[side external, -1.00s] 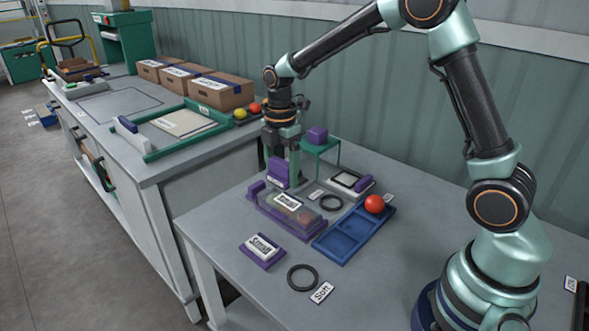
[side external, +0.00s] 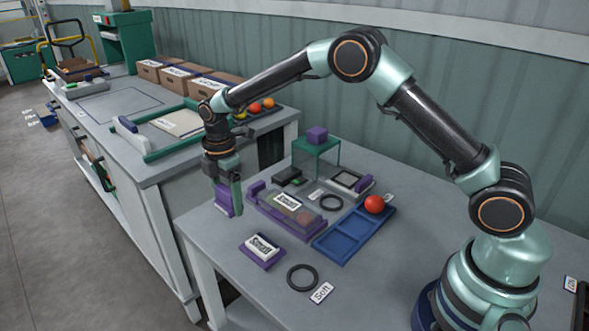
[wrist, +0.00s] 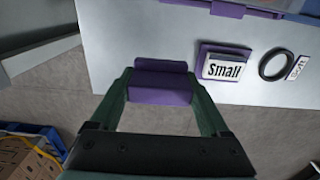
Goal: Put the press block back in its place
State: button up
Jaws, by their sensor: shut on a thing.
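My gripper (side external: 232,196) is shut on a purple block (side external: 222,204), which I take to be the press block, at the left edge of the near table. In the wrist view the block (wrist: 160,88) sits between my two green fingers (wrist: 162,98), over the table edge and partly over the floor. A dark pad with a green mark (side external: 289,177) lies on the table in front of that stand. I cannot tell which spot is the block's place.
A clear-lidded purple box (side external: 287,216), a blue tray (side external: 349,241), a red tomato (side external: 374,204), black rings (side external: 302,277) and a "Small" sign (side external: 262,247) on a purple base stand to my gripper's right. A higher bench (side external: 200,165) with a green-framed tray stands behind.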

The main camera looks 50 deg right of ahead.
aim_at(232, 228)
jog(key=shift+f, duration=2.75)
jog(key=shift+f, duration=0.4)
jog(key=o, duration=1)
jog(key=shift+c, duration=0.6)
jog(key=shift+r, duration=0.1)
jog(key=shift+r, duration=3.35)
jog(key=shift+r, duration=0.1)
